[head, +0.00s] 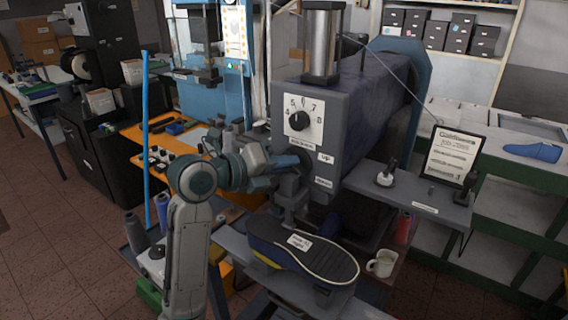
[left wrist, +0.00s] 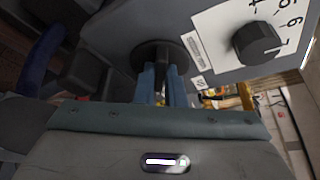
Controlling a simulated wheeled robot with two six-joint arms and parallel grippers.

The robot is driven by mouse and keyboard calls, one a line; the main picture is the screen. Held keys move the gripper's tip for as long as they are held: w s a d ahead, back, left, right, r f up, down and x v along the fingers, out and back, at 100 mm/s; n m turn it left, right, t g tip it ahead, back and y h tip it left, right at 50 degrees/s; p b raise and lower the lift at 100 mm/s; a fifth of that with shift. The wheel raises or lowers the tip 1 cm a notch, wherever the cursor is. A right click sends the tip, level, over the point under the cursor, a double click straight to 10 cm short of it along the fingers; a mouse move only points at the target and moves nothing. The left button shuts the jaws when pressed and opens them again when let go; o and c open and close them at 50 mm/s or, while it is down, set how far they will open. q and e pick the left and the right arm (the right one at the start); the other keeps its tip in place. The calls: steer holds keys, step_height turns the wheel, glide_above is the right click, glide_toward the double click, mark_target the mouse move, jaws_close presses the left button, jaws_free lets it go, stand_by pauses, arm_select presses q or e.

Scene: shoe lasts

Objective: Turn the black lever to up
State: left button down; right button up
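The grey machine (head: 345,110) carries a numbered dial (head: 299,120) and, below it, "up" (head: 326,158) and "down" (head: 323,183) labels. In the left wrist view the black lever (left wrist: 163,78) comes out of a dark round hub (left wrist: 163,56) on the machine's face. My left gripper (left wrist: 162,86) has its blue fingers close on both sides of the lever and appears shut on it. In the head view the left gripper (head: 287,162) reaches the machine face left of the labels and hides most of the lever. My right gripper is not in view.
A shoe last with a dark sole (head: 302,250) sits below the arm. A white mug (head: 381,263) stands to its right. A grey shelf (head: 415,190) with small black joysticks (head: 386,177) and a sign (head: 453,155) extends to the right. An orange bench (head: 165,135) lies behind my arm.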

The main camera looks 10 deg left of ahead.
arm_select(q)
steer(key=shift+f+n+h+b, duration=0.4)
steer(key=shift+n+b, duration=0.3)
steer(key=shift+b, duration=0.5)
steer(key=n+b, duration=0.1)
steer(key=n+h+b, duration=0.1)
steer(key=n+b, duration=0.1)
steer(key=n+t+b, duration=0.1)
steer(key=b, duration=0.1)
steer(key=shift+a+f+h, duration=0.1)
steer(key=shift+f+h, duration=0.15)
steer(key=shift+h, duration=0.15)
steer(key=shift+f+n+t+b, duration=0.1)
steer(key=shift+n+t+b, duration=0.2)
steer(key=shift+n+b, duration=0.8)
steer(key=shift+n+t+h+b, duration=0.35)
steer(key=shift+n+b, duration=0.2)
steer(key=shift+n, duration=0.25)
steer(key=shift+n+t+b, duration=0.75)
steer(key=shift+n+b, duration=0.15)
steer(key=shift+n, duration=1.2)
